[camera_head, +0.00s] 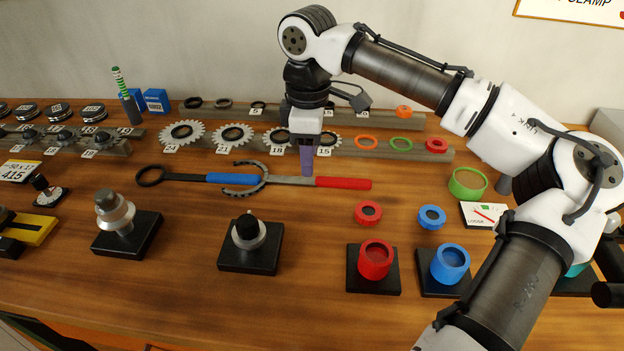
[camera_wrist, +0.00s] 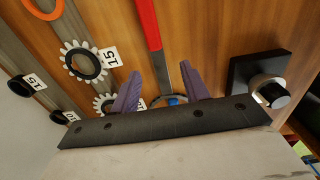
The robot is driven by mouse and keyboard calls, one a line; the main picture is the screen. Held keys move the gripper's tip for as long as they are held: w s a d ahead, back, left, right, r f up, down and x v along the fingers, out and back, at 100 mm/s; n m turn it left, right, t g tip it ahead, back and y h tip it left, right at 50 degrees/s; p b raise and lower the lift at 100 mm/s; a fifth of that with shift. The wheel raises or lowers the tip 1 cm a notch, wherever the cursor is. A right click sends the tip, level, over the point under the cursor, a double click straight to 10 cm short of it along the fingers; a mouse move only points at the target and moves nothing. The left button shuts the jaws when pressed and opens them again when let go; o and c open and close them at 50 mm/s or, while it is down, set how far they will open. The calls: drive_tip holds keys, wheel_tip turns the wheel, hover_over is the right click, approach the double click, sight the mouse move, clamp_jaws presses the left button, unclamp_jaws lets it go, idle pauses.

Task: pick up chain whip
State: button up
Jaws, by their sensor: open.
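The chain whip has a red handle (camera_head: 343,183), a grey bar (camera_head: 292,180) and a dark curved end (camera_head: 243,190). It lies flat on the wooden bench, handle to the right. My gripper (camera_head: 307,168) points down over the bar, close to the handle's left end. In the wrist view my gripper (camera_wrist: 160,72) is open, with purple fingers on either side of the bar. The red handle (camera_wrist: 147,20) runs away toward the top. Whether the fingers touch the bar cannot be told. The curved end is mostly hidden in the wrist view.
A blue-handled ring tool (camera_head: 232,179) overlaps the whip's curved end. Toothed sprockets (camera_head: 182,133) stand on a rail behind. Black-based posts (camera_head: 250,250), a red cup (camera_head: 376,260) and a blue cup (camera_head: 450,263) stand in front.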

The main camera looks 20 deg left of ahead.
sight(309, 181)
drive_tip(key=f, duration=0.5)
drive_tip(key=shift+w+p, duration=0.2)
drive_tip(key=shift+p, duration=0.2)
drive_tip(key=shift+c, duration=0.3)
clamp_jaws()
